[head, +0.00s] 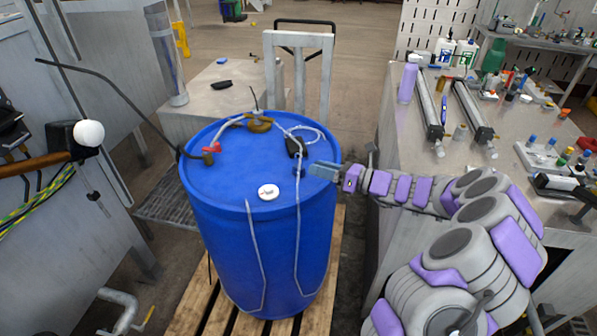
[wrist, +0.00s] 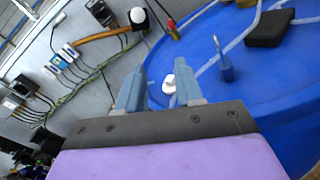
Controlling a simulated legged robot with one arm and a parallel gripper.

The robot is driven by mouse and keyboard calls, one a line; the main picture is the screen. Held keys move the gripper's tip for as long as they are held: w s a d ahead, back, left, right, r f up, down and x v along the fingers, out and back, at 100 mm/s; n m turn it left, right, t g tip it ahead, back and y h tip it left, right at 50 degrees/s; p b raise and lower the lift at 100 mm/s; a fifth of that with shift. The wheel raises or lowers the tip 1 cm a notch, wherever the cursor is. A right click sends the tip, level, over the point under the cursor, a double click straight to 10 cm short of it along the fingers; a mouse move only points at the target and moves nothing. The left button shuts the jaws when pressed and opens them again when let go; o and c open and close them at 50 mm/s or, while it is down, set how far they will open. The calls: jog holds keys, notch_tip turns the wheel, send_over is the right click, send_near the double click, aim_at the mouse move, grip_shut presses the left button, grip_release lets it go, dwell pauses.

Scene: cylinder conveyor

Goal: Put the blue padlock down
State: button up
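The blue padlock (wrist: 227,71) is on the blue drum's lid in the wrist view, with its grey shackle pointing up, just right of my gripper. In the head view the small dark blue padlock (head: 299,173) shows near the lid's right edge. My gripper (wrist: 160,84) is open, its two fingers apart with nothing held between them. In the head view my gripper (head: 324,171) is over the drum's right rim, close to the padlock. The blue drum (head: 230,178) stands on a wooden pallet.
A white round cap (head: 268,191) lies on the lid; in the wrist view it shows beyond the fingers. A black block (head: 296,147), grey cord (head: 255,235) and red-handled valve (head: 210,152) are also there. A cluttered workbench (head: 390,120) stands right. The lid's front is mostly clear.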

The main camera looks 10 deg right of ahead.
jog(key=w+d+f+m+t+h, duration=0.2)
jog(key=d+f+m+t, duration=0.15)
jog(key=d, duration=0.25)
jog(key=b, duration=0.3)
send_near(297, 153)
jog(key=shift+m+g, duration=0.35)
jog(key=x, duration=0.5)
jog(key=shift+w+d+f, duration=0.1)
jog(key=shift+w+d, duration=0.1)
jog(key=shift+w, duration=0.05)
jog(key=shift+w+a, duration=0.5)
jog(key=shift+w, duration=0.05)
jog(key=b+x, duration=0.1)
jog(key=x, duration=0.3)
jog(key=shift+w+a, duration=0.5)
jog(key=shift+a, duration=0.1)
jog(key=shift+d, duration=0.1)
grip_shut()
